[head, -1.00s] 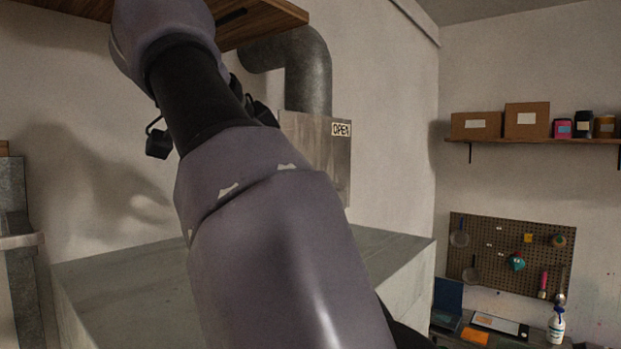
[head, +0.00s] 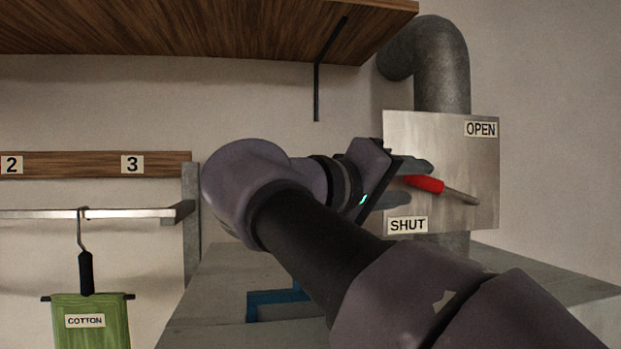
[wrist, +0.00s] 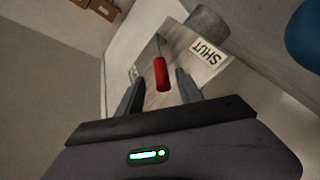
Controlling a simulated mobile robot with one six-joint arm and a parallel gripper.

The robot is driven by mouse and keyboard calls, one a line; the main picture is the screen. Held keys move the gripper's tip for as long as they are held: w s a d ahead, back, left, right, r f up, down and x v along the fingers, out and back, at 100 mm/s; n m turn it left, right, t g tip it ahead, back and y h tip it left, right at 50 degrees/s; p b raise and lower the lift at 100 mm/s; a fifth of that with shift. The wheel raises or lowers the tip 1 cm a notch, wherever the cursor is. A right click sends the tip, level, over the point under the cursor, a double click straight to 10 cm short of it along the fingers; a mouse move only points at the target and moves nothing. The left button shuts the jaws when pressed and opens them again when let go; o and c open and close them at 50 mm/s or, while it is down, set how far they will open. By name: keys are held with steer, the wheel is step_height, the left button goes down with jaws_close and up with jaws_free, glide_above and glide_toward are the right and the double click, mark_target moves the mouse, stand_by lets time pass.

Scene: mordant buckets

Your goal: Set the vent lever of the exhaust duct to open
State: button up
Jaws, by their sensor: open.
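The vent lever (head: 425,184) has a red grip and a grey metal shaft. It is mounted on a metal plate (head: 440,145) on the exhaust duct (head: 442,70). The plate has an OPEN label (head: 480,129) at upper right and a SHUT label (head: 407,225) at lower left. The red grip points left and slightly up, with the shaft running down to the right. My gripper (head: 418,182) is open at the grip's left end. In the wrist view the red grip (wrist: 161,74) lies between my two fingers, with gaps on both sides.
A wooden shelf (head: 200,30) with a bracket hangs above at the left. A rail (head: 95,213) holds a green cloth labelled COTTON (head: 92,322). A grey counter (head: 225,285) lies below the duct, with a blue object (head: 275,301) on it.

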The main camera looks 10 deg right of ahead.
mark_target(415, 183)
steer(key=x, duration=0.4)
steer(key=shift+w+d+p, duration=0.1)
steer(key=shift+w+p, duration=0.15)
steer(key=shift+p, duration=0.15)
steer(key=shift+w, duration=0.3)
steer(key=shift+s+d, duration=0.25)
steer(key=shift+d, duration=0.3)
steer(key=shift+w+a, duration=0.1)
steer(key=shift+a, duration=0.1)
jaws_close()
